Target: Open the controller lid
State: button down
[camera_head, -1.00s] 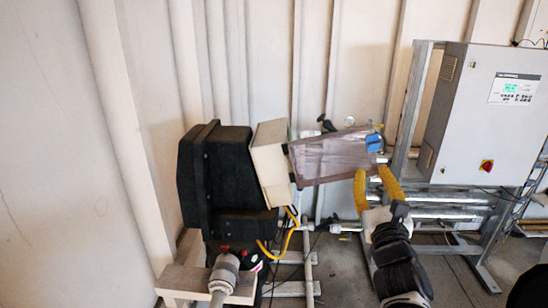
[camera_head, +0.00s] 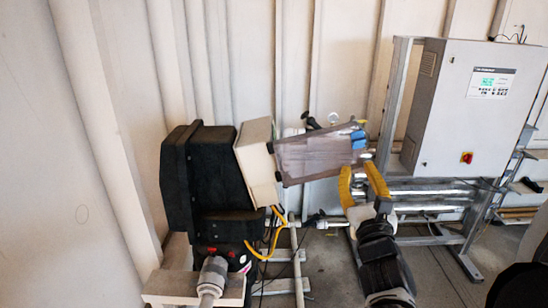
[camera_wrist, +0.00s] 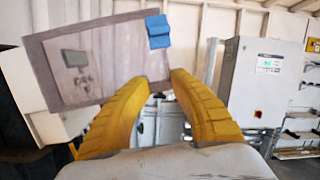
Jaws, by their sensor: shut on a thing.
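The controller box (camera_head: 258,170) is a beige case fixed to the right side of a black housing. Its lid (camera_head: 312,158), a smoky see-through panel, stands swung out to the right of the box. A blue tab (camera_head: 358,140) sits near the lid's right end. In the wrist view the lid (camera_wrist: 115,85) fills the upper left, with a small display (camera_wrist: 76,60) and buttons showing through it, and the blue tab (camera_wrist: 158,30) at its edge. My gripper (camera_head: 358,168) has yellow fingers at the lid's lower right edge, below the tab. The exact contact is hard to see.
The black housing (camera_head: 210,175) stands at left with a yellow cable (camera_head: 270,238) below it. A grey cabinet (camera_head: 470,110) on a metal frame stands at right. Pipes run behind my arm, and a ribbed wall closes the back.

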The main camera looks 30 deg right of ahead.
aim_at(364, 138)
jog(key=shift+s+a, duration=0.8)
jog(key=shift+a, duration=0.05)
jog(key=c, duration=1.1)
grip_release()
jog(key=shift+s, duration=0.1)
jog(key=shift+f, duration=0.1)
jog(key=r, duration=0.6)
jog(key=w+d+r, duration=0.1)
jog(key=r, duration=0.2)
jog(key=shift+w, duration=0.1)
jog(key=shift+w+d+r, duration=0.15)
jog(key=shift+d+r, duration=0.05)
jog(key=shift+r, duration=0.55)
jog(key=shift+c, duration=0.5)
